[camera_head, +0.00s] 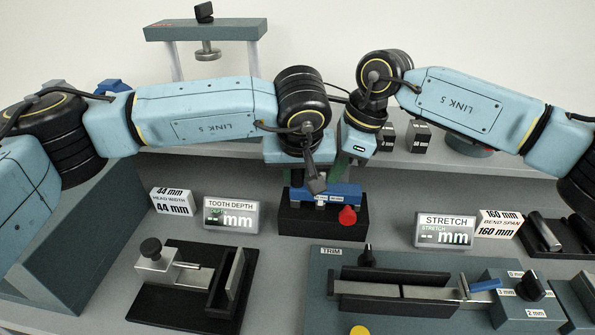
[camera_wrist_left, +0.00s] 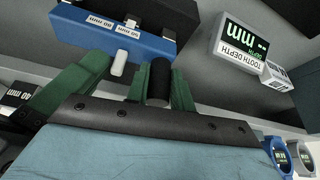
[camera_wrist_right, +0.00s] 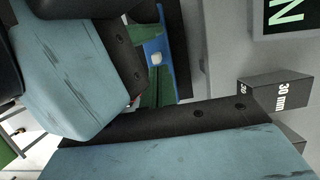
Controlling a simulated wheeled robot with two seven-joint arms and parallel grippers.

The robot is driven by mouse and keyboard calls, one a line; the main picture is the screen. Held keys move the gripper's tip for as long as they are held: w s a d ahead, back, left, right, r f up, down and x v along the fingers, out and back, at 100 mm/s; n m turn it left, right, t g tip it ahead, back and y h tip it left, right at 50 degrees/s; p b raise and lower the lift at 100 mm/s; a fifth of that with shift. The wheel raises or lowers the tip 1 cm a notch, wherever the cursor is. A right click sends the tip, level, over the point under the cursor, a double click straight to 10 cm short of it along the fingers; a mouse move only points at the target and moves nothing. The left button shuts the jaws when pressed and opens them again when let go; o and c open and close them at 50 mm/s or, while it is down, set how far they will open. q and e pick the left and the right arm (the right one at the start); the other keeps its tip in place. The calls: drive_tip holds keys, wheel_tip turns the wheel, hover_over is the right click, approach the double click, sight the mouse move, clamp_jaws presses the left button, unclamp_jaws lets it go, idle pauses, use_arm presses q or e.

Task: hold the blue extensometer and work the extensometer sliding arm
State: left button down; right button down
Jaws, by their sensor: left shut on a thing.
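The blue extensometer (camera_head: 345,191), a bar with small white labels, is above a black base (camera_head: 322,226) at the middle of the bench. It shows in the left wrist view (camera_wrist_left: 90,35) with a white peg (camera_wrist_left: 118,62) on its near side. My left gripper (camera_wrist_left: 145,82), with green fingers, is shut at a black cylinder (camera_wrist_left: 159,80) beside the bar; the exact contact is partly hidden. My right gripper (camera_head: 345,165) is close beside the left one. In the right wrist view green finger parts lie by the blue bar (camera_wrist_right: 153,40) and peg (camera_wrist_right: 156,58); its opening is unclear.
A red knob (camera_head: 347,215) is on the base's front. The tooth depth display (camera_head: 231,216) and stretch display (camera_head: 445,230) flank it. A black fixture (camera_head: 185,305) and trim rig (camera_head: 400,290) stand in front. A frame (camera_head: 206,30) stands behind. The two wrists nearly touch.

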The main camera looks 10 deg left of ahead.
use_arm(q)
drive_tip(key=shift+s+f, duration=0.1)
drive_tip(key=shift+f, duration=0.1)
use_arm(e)
drive_tip(key=v, duration=0.7)
drive_tip(key=shift+d, duration=0.5)
drive_tip(key=shift+r, duration=0.1)
use_arm(q)
drive_tip(key=c, duration=1.3)
unclamp_jaws()
drive_tip(key=shift+o, duration=0.9)
drive_tip(key=shift+r, duration=0.1)
